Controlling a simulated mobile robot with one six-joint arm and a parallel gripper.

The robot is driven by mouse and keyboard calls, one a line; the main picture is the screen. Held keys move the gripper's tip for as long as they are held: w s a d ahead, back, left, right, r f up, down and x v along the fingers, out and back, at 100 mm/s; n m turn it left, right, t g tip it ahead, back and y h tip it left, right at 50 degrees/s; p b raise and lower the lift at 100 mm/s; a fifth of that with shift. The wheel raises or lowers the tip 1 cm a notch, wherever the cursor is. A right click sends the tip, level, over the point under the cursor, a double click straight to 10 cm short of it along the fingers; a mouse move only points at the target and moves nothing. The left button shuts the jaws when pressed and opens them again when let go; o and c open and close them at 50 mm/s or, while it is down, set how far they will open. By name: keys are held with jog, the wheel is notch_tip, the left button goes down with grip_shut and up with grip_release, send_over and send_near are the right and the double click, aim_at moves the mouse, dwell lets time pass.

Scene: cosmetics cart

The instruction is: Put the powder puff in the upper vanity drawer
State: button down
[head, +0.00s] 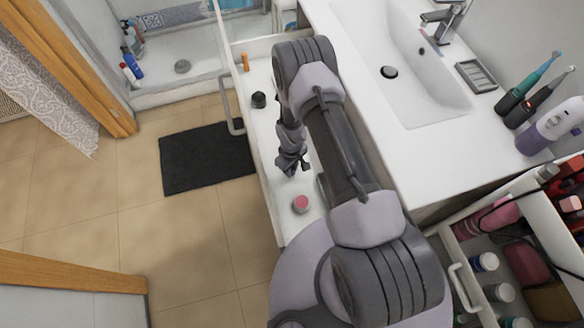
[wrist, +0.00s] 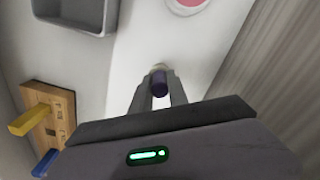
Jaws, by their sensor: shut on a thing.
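The upper vanity drawer (head: 262,160) is pulled out below the sink counter in the head view. My gripper (head: 290,168) hangs over it, fingers pointing down. In the wrist view my gripper (wrist: 158,98) is shut on a small dark purple piece with a pale beige end, which looks like the powder puff (wrist: 160,85). The drawer's white floor (wrist: 135,50) shows behind it. In the head view the fingers and my arm hide the puff. I cannot tell whether the puff touches the drawer floor.
A pink-topped white jar (head: 300,203) stands in the drawer near my gripper. A black jar (head: 258,99) and an orange bottle (head: 245,62) stand farther back. A grey tray (wrist: 75,18) and a wooden box (wrist: 48,110) show in the wrist view. A full cart (head: 500,260) stands at right.

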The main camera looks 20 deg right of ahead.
jog(key=shift+f, duration=0.8)
jog(key=shift+r, duration=0.15)
jog(key=c, duration=1.7)
grip_release()
jog(key=shift+f, duration=0.2)
jog(key=o, duration=0.4)
